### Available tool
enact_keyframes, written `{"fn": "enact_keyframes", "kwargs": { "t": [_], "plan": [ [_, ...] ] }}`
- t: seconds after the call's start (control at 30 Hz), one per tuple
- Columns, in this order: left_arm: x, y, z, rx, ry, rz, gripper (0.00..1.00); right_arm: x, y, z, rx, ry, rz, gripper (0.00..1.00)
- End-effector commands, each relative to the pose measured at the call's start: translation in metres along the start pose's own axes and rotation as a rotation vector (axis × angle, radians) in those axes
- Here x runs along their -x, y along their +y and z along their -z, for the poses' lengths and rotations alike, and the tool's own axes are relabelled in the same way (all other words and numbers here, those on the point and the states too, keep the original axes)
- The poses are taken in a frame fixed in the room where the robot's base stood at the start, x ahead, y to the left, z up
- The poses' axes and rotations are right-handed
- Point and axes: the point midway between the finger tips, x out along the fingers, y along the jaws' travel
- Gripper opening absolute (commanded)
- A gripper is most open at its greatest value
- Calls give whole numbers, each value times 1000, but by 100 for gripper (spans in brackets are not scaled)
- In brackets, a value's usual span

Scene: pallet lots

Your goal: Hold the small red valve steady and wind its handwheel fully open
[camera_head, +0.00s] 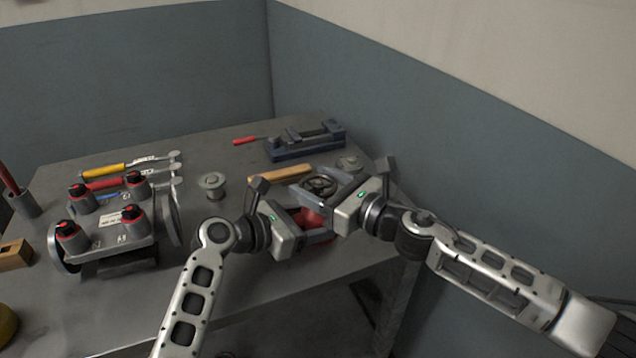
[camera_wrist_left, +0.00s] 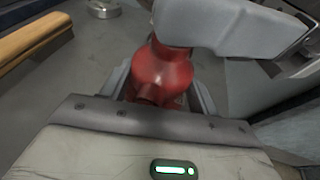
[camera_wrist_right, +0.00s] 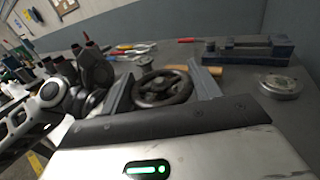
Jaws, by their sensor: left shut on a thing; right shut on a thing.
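The small red valve (camera_head: 306,218) stands near the front right of the grey bench. My left gripper (camera_head: 308,226) is shut on its red body, which also shows between the fingers in the left wrist view (camera_wrist_left: 163,72). The dark handwheel (camera_head: 321,185) sits on top of the valve. My right gripper (camera_head: 322,184) is above the left one and shut on the handwheel. The right wrist view shows the spoked wheel (camera_wrist_right: 162,88) between the two fingers. The valve's base is partly hidden by my left gripper.
A blue vise (camera_head: 305,141) stands at the back of the bench, with a wooden-handled tool (camera_head: 281,174) in front of it. Round metal parts (camera_head: 211,186) stand nearby. A grey fixture with red-ringed black knobs (camera_head: 112,232) fills the left. A wall (camera_head: 420,130) rises close behind on the right.

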Motion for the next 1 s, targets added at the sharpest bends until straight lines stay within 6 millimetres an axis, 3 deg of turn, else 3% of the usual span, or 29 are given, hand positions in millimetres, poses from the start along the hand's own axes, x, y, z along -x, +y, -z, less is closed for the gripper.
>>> {"fn": "enact_keyframes", "kwargs": {
  "t": [0.4, 0.9, 0.93, 1.0],
  "plan": [
    [0, 0, 0, -2, -1, 0, 47, 0, -1, 0, 1, 1, -165, 39],
    [0, 0, 0, -1, 0, 0, 47, 1, -1, 0, 1, 2, -183, 39],
    [0, 0, 0, -1, 0, 0, 47, 1, -1, 0, 1, 2, -183, 65],
    [0, 0, 0, -1, 0, 0, 47, 1, -1, 0, 1, 2, -183, 84]
  ]
}}
